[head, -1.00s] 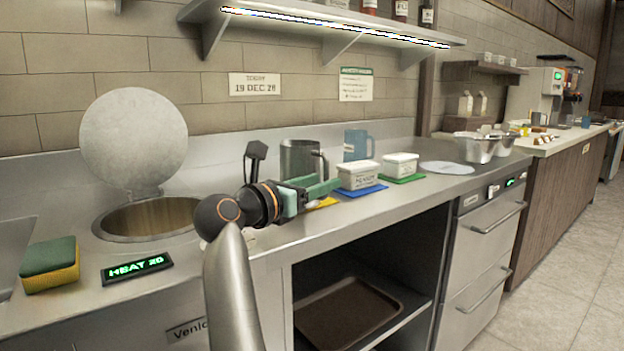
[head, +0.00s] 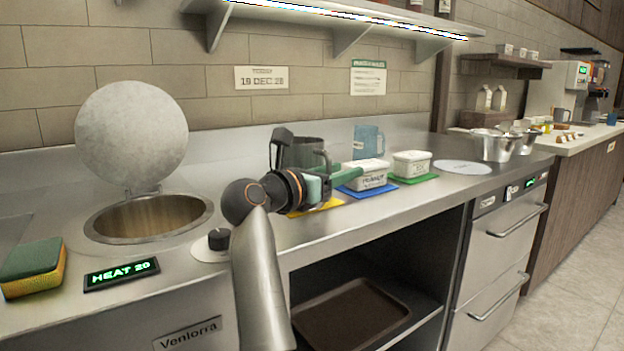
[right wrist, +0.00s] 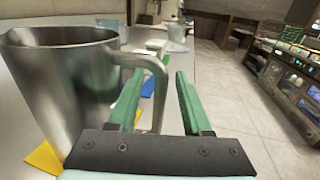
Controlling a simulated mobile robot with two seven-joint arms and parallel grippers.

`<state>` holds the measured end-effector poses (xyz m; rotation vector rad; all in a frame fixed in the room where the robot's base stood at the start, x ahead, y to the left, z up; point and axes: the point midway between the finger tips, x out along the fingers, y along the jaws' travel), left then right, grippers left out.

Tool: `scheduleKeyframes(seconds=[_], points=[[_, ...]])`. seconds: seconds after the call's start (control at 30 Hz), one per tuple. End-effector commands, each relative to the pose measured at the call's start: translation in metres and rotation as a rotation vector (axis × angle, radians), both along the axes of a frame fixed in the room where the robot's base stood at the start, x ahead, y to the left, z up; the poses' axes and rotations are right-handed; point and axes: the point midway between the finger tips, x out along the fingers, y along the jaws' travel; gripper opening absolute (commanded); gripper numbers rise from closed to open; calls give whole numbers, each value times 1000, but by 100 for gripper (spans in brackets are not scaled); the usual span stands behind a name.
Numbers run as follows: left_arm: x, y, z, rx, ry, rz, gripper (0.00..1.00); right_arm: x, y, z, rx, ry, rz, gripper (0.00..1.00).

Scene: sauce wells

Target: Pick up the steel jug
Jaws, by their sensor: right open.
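The steel jug (head: 304,154) stands on the steel counter on a yellow mat (head: 316,208), partly hidden behind my right gripper in the head view. In the right wrist view the jug (right wrist: 62,95) fills the left side, with its handle toward the gripper. My right gripper (head: 345,176) is open, with green fingers. In the right wrist view the jug's handle appears between the open fingers (right wrist: 160,85), apart from the right one; I cannot tell whether it touches the left one. My left gripper is not in view.
A white tub (head: 366,176) on a blue mat and another tub (head: 411,164) on a green mat stand right of the jug. A blue jug (head: 368,143) stands behind. An open lidded well (head: 148,218), heat display (head: 121,273) and sponge (head: 32,265) are left.

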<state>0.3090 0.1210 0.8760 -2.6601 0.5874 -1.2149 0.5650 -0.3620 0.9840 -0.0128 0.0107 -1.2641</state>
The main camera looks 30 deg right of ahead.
Motion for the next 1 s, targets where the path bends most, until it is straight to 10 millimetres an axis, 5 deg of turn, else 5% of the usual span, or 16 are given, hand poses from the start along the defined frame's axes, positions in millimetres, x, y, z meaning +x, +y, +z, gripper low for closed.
scheduleKeyframes(seconds=[0.17, 0.6, 1.0], points=[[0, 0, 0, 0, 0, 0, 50, 0, 0, 0, 0, 0, 0, 49], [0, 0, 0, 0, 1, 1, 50, 0, 0, 0, 0, 0, 0, 1], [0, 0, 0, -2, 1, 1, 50, 0, 0, 0, 0, 0, 0, 0]])
